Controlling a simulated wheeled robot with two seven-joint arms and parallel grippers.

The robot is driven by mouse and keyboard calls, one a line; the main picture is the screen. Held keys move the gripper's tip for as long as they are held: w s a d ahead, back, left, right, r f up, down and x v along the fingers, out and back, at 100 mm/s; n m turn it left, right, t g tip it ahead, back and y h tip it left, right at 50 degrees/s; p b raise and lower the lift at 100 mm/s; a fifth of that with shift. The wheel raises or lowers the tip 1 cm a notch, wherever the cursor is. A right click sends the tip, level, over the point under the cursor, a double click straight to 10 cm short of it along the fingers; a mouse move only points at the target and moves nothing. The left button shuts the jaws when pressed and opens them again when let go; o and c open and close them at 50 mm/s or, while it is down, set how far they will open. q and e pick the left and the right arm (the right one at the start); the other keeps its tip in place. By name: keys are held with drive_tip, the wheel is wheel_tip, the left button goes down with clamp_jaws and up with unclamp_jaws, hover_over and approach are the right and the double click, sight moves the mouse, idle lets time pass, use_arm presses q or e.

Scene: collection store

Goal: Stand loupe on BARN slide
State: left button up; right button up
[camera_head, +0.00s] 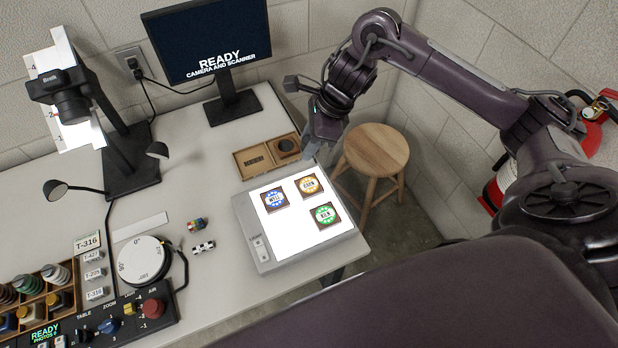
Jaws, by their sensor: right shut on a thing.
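The BARN slide, with an orange disc (309,186), lies at the top right of the lit white panel of a light box (246,229). A blue-disc slide (274,198) lies to its left and a green-disc slide (324,215) below it. My right gripper (312,150) points down beside the wooden tray's right end, above and behind the light box. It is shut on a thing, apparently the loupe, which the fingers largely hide. My left gripper is not in view.
The two-part wooden tray (240,155) has a dark round shape in its right part. A stool (376,150) stands beyond the table's right edge. A monitor (207,40), a camera stand (130,160) and a control panel (130,323) occupy the back and left.

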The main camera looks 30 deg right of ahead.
wheel_tip(320, 180, down, 8)
drive_tip(key=shift+f+b, duration=0.1)
drive_tip(key=shift+b, duration=0.45)
drive_tip(key=shift+f, duration=0.2)
wheel_tip(320, 180, down, 4)
drive_tip(key=shift+p, duration=0.4)
drive_tip(key=shift+f, duration=0.4)
drive_tip(key=shift+f, duration=0.1)
drive_tip(key=o, duration=1)
